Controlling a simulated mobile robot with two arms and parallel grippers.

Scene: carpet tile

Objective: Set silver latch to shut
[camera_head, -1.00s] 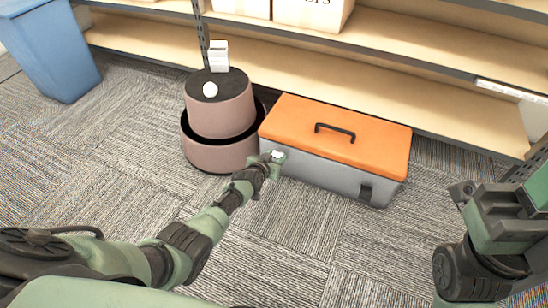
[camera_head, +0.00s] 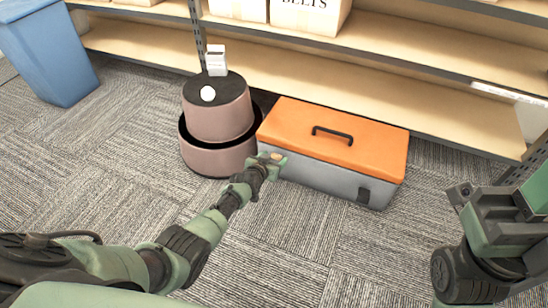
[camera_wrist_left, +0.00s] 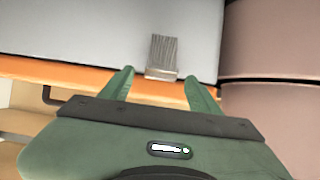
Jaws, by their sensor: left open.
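The toolbox has an orange lid (camera_head: 375,142) with a black handle (camera_head: 332,133) and a grey body (camera_head: 325,177). The lid is down. In the left wrist view the silver latch (camera_wrist_left: 163,55), a ribbed grey plate with a paler end, lies against the grey body near the lid edge. I cannot tell if it is fastened. A dark latch (camera_head: 364,195) is at the right of the front. My left gripper (camera_head: 272,158) is at the front left corner, open, with its fingertips (camera_wrist_left: 158,80) either side of the silver latch's paler end. My right gripper (camera_head: 462,192) is apart at the right.
Wooden shelves (camera_head: 330,85) are behind. A blue bin (camera_head: 50,50) is far left. Carpet in front is clear.

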